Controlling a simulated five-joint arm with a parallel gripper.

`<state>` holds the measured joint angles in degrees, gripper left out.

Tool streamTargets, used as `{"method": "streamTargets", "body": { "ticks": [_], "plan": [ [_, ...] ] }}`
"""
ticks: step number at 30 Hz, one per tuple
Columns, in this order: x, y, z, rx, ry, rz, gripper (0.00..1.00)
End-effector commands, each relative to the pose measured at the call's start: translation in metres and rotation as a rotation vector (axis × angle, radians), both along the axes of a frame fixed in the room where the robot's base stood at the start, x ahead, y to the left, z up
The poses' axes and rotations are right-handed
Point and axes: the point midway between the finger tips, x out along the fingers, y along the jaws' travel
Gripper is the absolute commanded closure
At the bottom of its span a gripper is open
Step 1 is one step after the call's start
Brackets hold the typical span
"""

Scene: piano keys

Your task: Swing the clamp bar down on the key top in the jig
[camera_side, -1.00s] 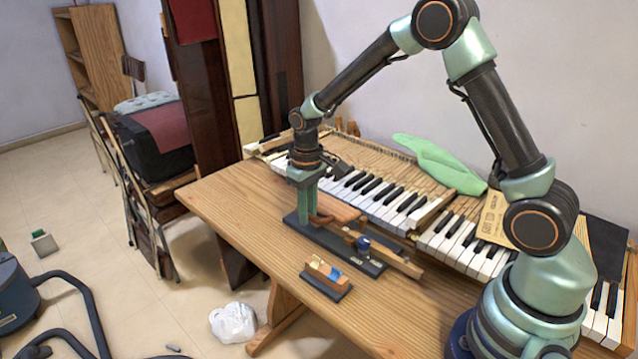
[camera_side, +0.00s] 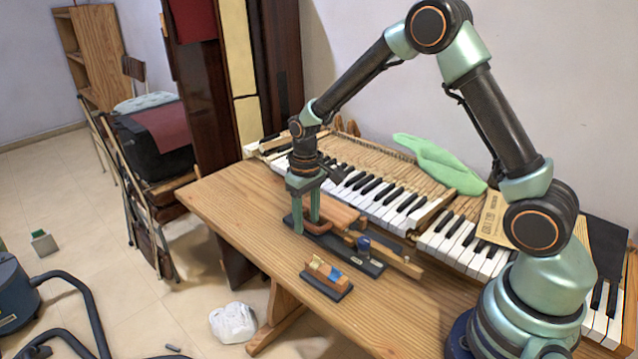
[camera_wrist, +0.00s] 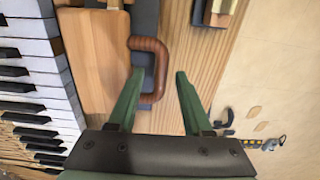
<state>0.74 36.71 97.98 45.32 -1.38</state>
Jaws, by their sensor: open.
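The jig is a long dark base (camera_side: 372,268) on the table, with a wooden key strip (camera_side: 402,261) and a blue knob (camera_side: 363,243) at its near end. A smooth wooden board (camera_side: 342,211) lies at its far side; it also shows in the wrist view (camera_wrist: 92,65). A brown U-shaped handle (camera_wrist: 163,72) is beside the board. I cannot tell clearly how it joins the clamp bar. My gripper (camera_side: 306,224) is open and empty, pointing down at the jig's far end. In the wrist view, the handle's outer side lies between my fingers (camera_wrist: 160,76); contact is unclear.
A small dark block with yellow and blue pieces (camera_side: 327,279) stands in front of the jig. The piano keyboard (camera_side: 385,200) runs behind it, with a green cloth (camera_side: 435,163) on top. Bare tabletop (camera_side: 235,205) lies to the left.

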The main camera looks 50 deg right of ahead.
Motion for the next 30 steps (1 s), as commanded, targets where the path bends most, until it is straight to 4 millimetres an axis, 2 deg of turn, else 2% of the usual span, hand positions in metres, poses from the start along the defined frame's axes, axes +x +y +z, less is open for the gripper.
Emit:
{"method": "streamTargets", "body": {
  "ticks": [10, 30],
  "plan": [
    [0.0, 0.0, 0.004, 0.0, -0.001, 0.0, 0.5],
    [0.001, 0.0, 0.053, 0.0, -0.002, 0.0, 0.5]
  ]
}}
